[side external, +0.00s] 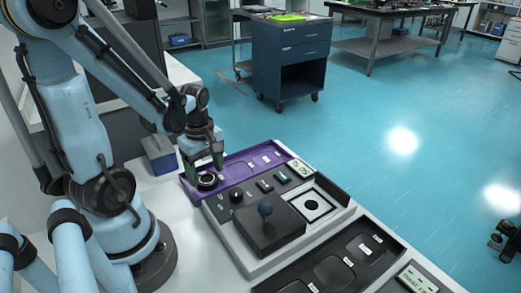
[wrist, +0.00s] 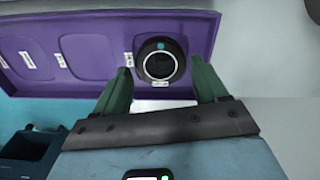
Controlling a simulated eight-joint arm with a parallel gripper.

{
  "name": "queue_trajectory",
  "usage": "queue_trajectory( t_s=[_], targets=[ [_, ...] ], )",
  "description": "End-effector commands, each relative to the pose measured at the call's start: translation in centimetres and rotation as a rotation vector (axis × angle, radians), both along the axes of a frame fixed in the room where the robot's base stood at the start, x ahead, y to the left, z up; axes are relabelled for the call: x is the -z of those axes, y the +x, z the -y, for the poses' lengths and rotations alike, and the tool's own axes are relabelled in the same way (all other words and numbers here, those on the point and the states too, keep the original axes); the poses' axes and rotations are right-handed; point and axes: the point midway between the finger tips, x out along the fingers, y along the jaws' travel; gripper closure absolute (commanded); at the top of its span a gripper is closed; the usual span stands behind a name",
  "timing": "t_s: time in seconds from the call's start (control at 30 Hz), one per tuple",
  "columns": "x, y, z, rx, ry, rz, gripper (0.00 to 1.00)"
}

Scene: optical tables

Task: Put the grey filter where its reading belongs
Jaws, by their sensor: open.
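A round dark filter (wrist: 159,62) with a black rim and a teal dot lies in the end compartment of the purple tray (wrist: 105,12); it appears to be the grey filter. In the side view the filter (side external: 207,181) is in the tray's near left end, below my gripper (side external: 204,158). In the wrist view my gripper (wrist: 161,88) is open, its green fingers apart on either side of the filter's lower edge. I cannot tell whether they touch it. The tray's other compartments look empty, with small white labels. A meter display (side external: 300,168) stands by the tray's right end.
A dark labelled tray (side external: 335,270) and another display (side external: 418,280) are in front. A blue box (side external: 160,155) stands behind.

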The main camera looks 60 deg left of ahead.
Motion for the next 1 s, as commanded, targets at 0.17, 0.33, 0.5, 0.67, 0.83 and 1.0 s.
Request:
queue_trajectory(
  t_s=[0.17, 0.33, 0.5, 0.67, 0.83, 1.0],
  targets=[
    [-1.9, -0.1, 0.1, 0.0, 0.0, 0.0, 0.28],
    [-3.7, 0.0, 0.0, 0.0, 0.0, 0.0, 0.28],
    [-5.7, -0.1, 0.1, 0.0, 0.0, 0.0, 0.28],
    [-7.6, -0.1, 0.1, 0.0, 0.0, 0.0, 0.28],
    [-9.4, 0.0, 0.1, 0.0, 0.0, 0.0, 0.28],
    [-10.5, 0.0, 0.1, 0.0, 0.0, 0.0, 0.28]
  ],
)
